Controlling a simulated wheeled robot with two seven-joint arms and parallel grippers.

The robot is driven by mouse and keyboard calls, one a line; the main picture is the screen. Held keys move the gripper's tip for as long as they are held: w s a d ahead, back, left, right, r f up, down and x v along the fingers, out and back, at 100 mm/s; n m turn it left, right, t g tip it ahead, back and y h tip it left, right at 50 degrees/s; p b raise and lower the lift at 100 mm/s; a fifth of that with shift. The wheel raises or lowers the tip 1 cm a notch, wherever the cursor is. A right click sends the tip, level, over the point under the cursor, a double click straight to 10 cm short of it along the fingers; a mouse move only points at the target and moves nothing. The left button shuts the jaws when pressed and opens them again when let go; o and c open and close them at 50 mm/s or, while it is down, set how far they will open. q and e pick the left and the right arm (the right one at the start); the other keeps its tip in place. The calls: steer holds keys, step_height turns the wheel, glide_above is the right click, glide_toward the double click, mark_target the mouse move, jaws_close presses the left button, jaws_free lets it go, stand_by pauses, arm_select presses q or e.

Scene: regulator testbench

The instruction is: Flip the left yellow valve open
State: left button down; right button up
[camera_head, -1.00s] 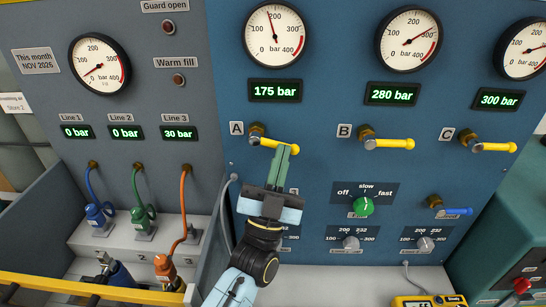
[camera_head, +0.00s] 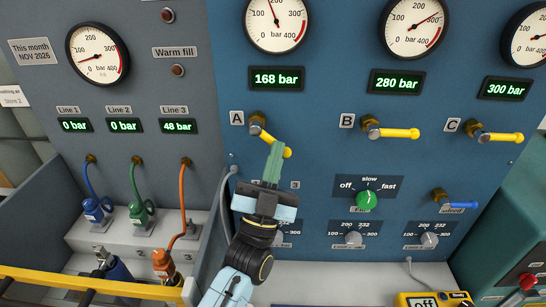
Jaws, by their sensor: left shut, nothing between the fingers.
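The left yellow valve (camera_head: 287,152), beside label A, sits on the blue panel under the 168 bar display. Its lever slants down to the right from its brass body (camera_head: 258,122). My left gripper (camera_head: 273,152) is shut and empty. My right gripper is not in view.
A blue lever (camera_head: 460,204), a green knob (camera_head: 367,200) and grey knobs (camera_head: 353,239) are on the panel's lower right. Blue, green and orange hoses (camera_head: 186,205) hang at the left. A yellow rail (camera_head: 70,283) crosses the lower left.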

mark_target(289, 151)
arm_select(q)
steer(key=s+d+r+p, duration=0.2)
steer(key=r, duration=0.1)
steer(key=shift+d+p, duration=0.2)
steer(key=shift+p, duration=0.2)
steer(key=s+a+f+b, duration=0.3)
steer(key=s+a+f, duration=0.2)
steer(key=s+f, duration=0.1)
steer(key=shift+s+a+f, duration=0.15)
steer(key=shift+f, duration=0.1)
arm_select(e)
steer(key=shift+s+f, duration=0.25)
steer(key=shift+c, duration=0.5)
